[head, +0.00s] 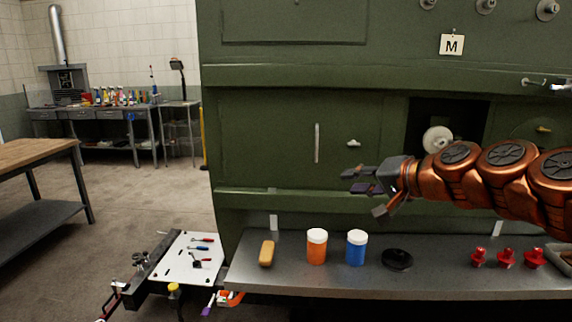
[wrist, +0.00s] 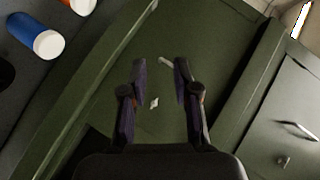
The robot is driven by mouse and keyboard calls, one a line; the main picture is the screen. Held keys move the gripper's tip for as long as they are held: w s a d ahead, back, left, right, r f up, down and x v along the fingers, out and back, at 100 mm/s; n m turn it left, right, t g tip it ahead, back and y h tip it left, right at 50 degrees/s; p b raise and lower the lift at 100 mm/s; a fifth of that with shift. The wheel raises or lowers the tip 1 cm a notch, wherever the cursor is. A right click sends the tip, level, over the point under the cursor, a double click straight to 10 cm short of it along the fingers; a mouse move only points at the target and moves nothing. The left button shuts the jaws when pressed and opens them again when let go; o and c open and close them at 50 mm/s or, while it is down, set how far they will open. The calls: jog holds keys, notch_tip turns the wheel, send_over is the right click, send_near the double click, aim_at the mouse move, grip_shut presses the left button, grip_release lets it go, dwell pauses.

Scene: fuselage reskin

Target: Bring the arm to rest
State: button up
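My copper-coloured arm reaches in from the right in the head view, above the metal shelf. My gripper (head: 358,180) points left in front of the green panel (head: 270,135), above the orange and blue jars. In the wrist view my gripper (wrist: 160,72) has its two dark fingers apart, with only the green panel and a small light fitting (wrist: 154,103) seen between them. It holds nothing. Whether any part of the arm touches the panel cannot be told.
The metal shelf (head: 330,284) holds a tan block (head: 267,253), an orange jar (head: 317,247), a blue jar (head: 356,248), a black dish (head: 397,260) and red knobbed pieces (head: 506,259). A white tool board (head: 187,258) is at lower left. Open floor lies left.

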jog(key=s+a+f+n+g+h, duration=0.1)
jog(key=s+a+f+n+g, duration=0.15)
jog(key=s+f, duration=0.45)
jog(key=s+a+f+n+g+h, duration=0.1)
jog(key=s+a+f+n+g, duration=0.1)
jog(key=s+a+f+g, duration=0.5)
jog(key=s+d+f+g+h, duration=0.1)
jog(key=s+d+f+h, duration=0.1)
jog(key=s, duration=0.6)
jog(key=s+d+f+g+h, duration=0.1)
jog(key=s+d+f+h, duration=0.1)
jog(key=s+d+f, duration=0.3)
jog(key=s+d+f+g+h+p, duration=0.1)
jog(key=s+d+f, duration=0.3)
jog(key=s, duration=0.6)
jog(key=shift+s+d+h, duration=0.4)
jog(key=shift+d+h, duration=0.3)
jog(key=shift+d, duration=0.25)
